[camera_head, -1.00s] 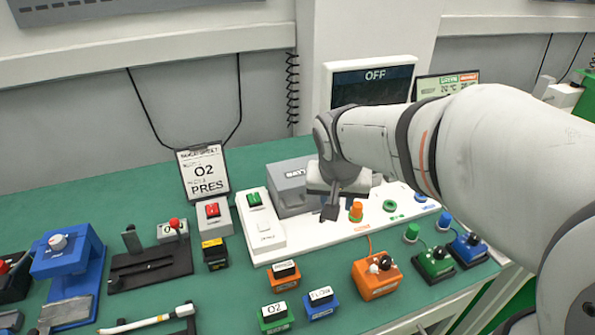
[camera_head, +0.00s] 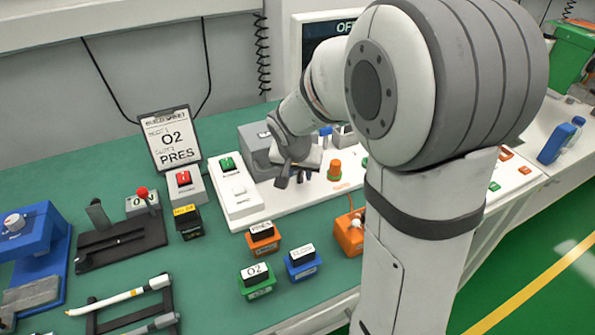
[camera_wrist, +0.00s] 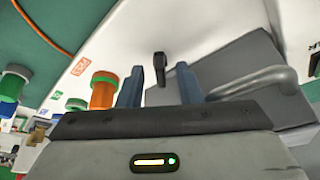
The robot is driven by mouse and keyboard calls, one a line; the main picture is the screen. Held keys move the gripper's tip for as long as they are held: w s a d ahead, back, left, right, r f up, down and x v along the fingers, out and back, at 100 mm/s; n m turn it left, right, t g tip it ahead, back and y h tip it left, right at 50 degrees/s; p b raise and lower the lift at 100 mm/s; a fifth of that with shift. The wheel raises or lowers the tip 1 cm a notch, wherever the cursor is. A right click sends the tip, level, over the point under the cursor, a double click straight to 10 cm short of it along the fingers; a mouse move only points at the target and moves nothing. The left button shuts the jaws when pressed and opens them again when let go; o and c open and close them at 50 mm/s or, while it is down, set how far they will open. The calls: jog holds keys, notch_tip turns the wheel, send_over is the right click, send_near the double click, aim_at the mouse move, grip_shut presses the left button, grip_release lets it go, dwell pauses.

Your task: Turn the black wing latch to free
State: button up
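The black wing latch (camera_wrist: 159,66) stands upright on the white panel, beside the grey battery box (camera_wrist: 235,70), in the wrist view. My gripper (camera_wrist: 159,84) is open, with its two blue-grey fingers apart and the latch showing in the gap between them. I cannot tell whether the latch is level with the fingertips or just past them; neither finger visibly touches it. In the head view my gripper (camera_head: 291,178) points down at the front of the grey battery box (camera_head: 256,148). The latch cannot be made out there.
An orange knob (camera_head: 334,170) stands right of my gripper; it also shows in the wrist view (camera_wrist: 103,92). A white switch box (camera_head: 236,196) with a green rocker lies to the left. A grey bar handle (camera_wrist: 262,80) is close to the right finger.

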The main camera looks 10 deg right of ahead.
jog(key=shift+c, duration=0.2)
grip_shut()
jog(key=shift+f+b, duration=0.15)
jog(key=shift+b, duration=0.15)
jog(key=shift+w+a+f+m+b, duration=0.2)
jog(key=shift+m+b, duration=0.3)
jog(key=shift+b, duration=0.65)
jog(key=shift+r+m+g+h+b, duration=0.3)
jog(key=shift+m+h+b, duration=0.2)
jog(key=shift+m+b, duration=0.5)
jog(key=shift+o, duration=0.2)
grip_release()
